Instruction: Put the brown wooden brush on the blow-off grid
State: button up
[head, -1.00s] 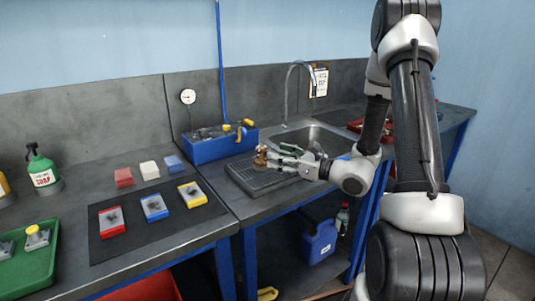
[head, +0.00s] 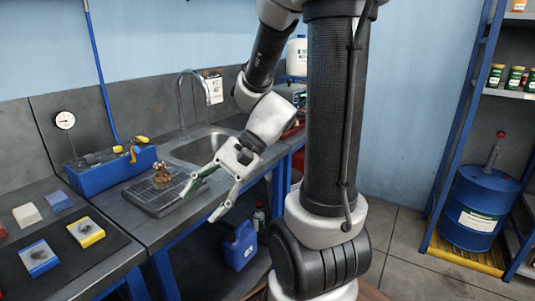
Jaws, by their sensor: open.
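The brown wooden brush (head: 162,174) rests on the dark blow-off grid (head: 145,199), near the grid's back middle. Its exact pose is hard to make out at this size. My gripper (head: 205,203) is open and empty, to the right of the brush and apart from it. One finger reaches over the right side of the grid, and the other hangs in front of the bench edge.
A blue box (head: 92,176) with yellow-handled tools stands behind the grid. The sink (head: 205,150) and its tap are to the right. Coloured blocks (head: 85,231) lie at left. A blue canister (head: 239,247) stands below the bench.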

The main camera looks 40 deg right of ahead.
jog(key=s+d+r+n+t+h, duration=0.2)
jog(key=d+r+n+h, duration=0.2)
jog(key=d, duration=0.3)
jog(key=s+d+r+n+t+h, duration=0.1)
jog(key=d+r+n+t+h, duration=0.1)
jog(key=d+r+n+h, duration=0.2)
jog(key=d+n+h, duration=0.2)
jog(key=d, duration=0.1)
jog(key=shift+s, duration=0.4)
jog(key=shift+d, duration=0.1)
